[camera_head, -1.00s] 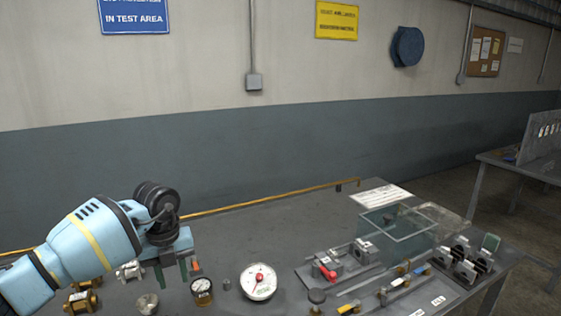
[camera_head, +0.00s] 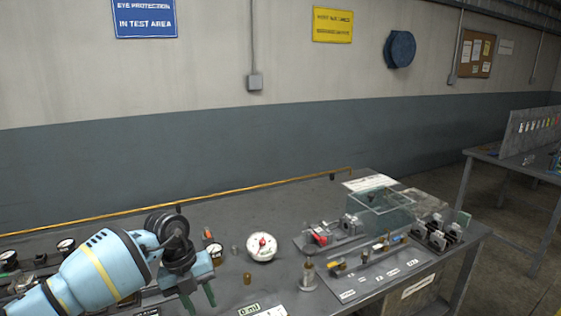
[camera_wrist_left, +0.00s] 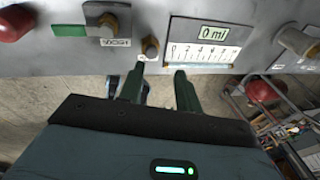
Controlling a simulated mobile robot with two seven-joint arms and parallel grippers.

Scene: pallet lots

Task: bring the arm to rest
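My left arm comes in from the lower left in the head view. Its gripper (camera_head: 198,300) is over the front part of the grey workbench (camera_head: 290,205), with its green fingers pointing down. In the left wrist view the two dark green fingers (camera_wrist_left: 159,85) stand apart with nothing between them. Beyond their tips is the bench's front panel (camera_wrist_left: 75,61), with a "0 ml" scale plate (camera_wrist_left: 203,45) and a brass fitting (camera_wrist_left: 151,46). My right gripper is not in view.
A white-faced gauge (camera_head: 261,246), a clear box (camera_head: 380,212) and a tray of fittings (camera_head: 400,268) stand to the right of my gripper. A yellow pipe (camera_head: 260,186) runs along the back. A second table (camera_head: 510,165) is at the far right.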

